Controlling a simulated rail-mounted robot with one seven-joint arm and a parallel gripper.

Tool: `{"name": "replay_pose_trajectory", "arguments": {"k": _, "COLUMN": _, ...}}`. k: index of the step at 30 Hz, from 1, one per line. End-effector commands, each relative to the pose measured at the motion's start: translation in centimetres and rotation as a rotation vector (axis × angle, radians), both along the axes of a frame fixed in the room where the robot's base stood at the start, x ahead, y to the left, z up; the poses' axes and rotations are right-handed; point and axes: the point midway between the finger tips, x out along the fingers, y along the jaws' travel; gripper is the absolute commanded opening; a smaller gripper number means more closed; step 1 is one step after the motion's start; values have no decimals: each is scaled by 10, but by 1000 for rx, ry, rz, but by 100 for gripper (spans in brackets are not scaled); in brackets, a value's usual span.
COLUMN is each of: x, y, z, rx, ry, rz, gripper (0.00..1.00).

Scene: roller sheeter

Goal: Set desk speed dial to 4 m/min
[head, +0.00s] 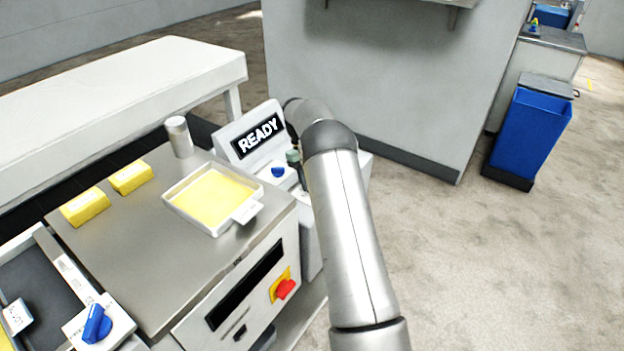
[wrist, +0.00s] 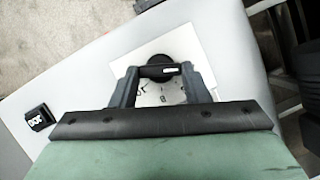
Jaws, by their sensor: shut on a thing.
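My gripper (wrist: 160,76) is shut on a black dial knob (wrist: 166,62) in the wrist view, one finger at each side. The knob sits on a white scale plate (wrist: 150,45) with dark markings, partly covered by the fingers and green gripper body. A short white mark shows on the knob, but I cannot tell which value it points to. In the head view my gripper (head: 294,160) is small, beside the desk (head: 227,135) with the READY display (head: 258,136). The dial is hidden there.
A small black labelled part (wrist: 40,117) is left of the dial. A blue knob (head: 278,172) is below the display. The steel table (head: 130,240) holds a yellow-filled tray (head: 213,198) and yellow blocks (head: 85,207). A red switch (head: 286,289) is on its front.

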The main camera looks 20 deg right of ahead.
Motion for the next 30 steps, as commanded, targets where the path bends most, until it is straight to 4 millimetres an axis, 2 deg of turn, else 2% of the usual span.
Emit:
{"name": "replay_pose_trajectory", "arguments": {"k": 6, "x": 1, "y": 0, "z": 1, "rx": -1, "ry": -3, "rz": 3, "gripper": 19}}
{"name": "replay_pose_trajectory", "arguments": {"k": 7, "x": 1, "y": 0, "z": 1, "rx": -1, "ry": -3, "rz": 3, "gripper": 47}}
{"name": "replay_pose_trajectory", "arguments": {"k": 9, "x": 1, "y": 0, "z": 1, "rx": -1, "ry": -3, "rz": 2, "gripper": 64}}
{"name": "replay_pose_trajectory", "arguments": {"k": 20, "x": 2, "y": 0, "z": 4, "rx": 0, "ry": -1, "rz": 0, "gripper": 64}}
{"name": "replay_pose_trajectory", "arguments": {"k": 23, "x": 7, "y": 1, "z": 14, "rx": -1, "ry": -3, "rz": 2, "gripper": 64}}
{"name": "replay_pose_trajectory", "arguments": {"k": 30, "x": 27, "y": 4, "z": 61, "rx": -2, "ry": -6, "rz": 0, "gripper": 64}}
